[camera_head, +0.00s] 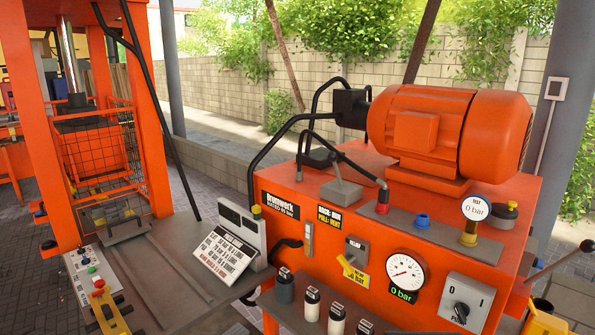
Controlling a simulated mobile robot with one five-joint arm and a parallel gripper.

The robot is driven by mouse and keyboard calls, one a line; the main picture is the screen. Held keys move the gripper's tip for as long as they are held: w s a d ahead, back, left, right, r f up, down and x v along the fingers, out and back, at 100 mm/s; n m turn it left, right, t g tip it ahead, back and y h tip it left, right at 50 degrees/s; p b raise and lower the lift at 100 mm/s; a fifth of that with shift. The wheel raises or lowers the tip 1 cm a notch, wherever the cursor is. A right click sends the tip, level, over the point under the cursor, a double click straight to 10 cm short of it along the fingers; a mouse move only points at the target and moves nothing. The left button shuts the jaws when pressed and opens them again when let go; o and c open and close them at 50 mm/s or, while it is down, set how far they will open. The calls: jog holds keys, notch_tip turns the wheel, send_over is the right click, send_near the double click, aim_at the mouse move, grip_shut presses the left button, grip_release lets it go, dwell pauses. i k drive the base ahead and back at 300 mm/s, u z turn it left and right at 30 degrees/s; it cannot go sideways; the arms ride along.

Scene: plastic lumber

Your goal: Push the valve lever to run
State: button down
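An orange power unit (400,222) fills the right half of the view. On its top, a grey valve block (342,192) carries a black lever (318,157) that rises and leans to the left. A black label (331,216) below it on the front face seems to read "back: run, pull: vent". A yellow handle (352,270) sits lower on the front by a "relief" label; I cannot tell its exact setting. My gripper is not in view, and nothing is seen touching the black lever.
An orange motor (440,130) stands behind the lever. Black hoses (270,155) arch on its left. A gauge (405,272) reads 0 bar beside a 0/1 switch (466,303). A sloped instruction panel (222,255), button box (88,272) and orange press frame (148,110) stand left.

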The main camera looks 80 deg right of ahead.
aim_at(332, 156)
jog(key=z, duration=0.1)
jog(key=i, duration=0.8)
jog(key=z, duration=0.5)
jog(key=k, duration=0.75)
jog(key=z, duration=0.25)
jog(key=i, duration=0.75)
jog(key=u, duration=0.15)
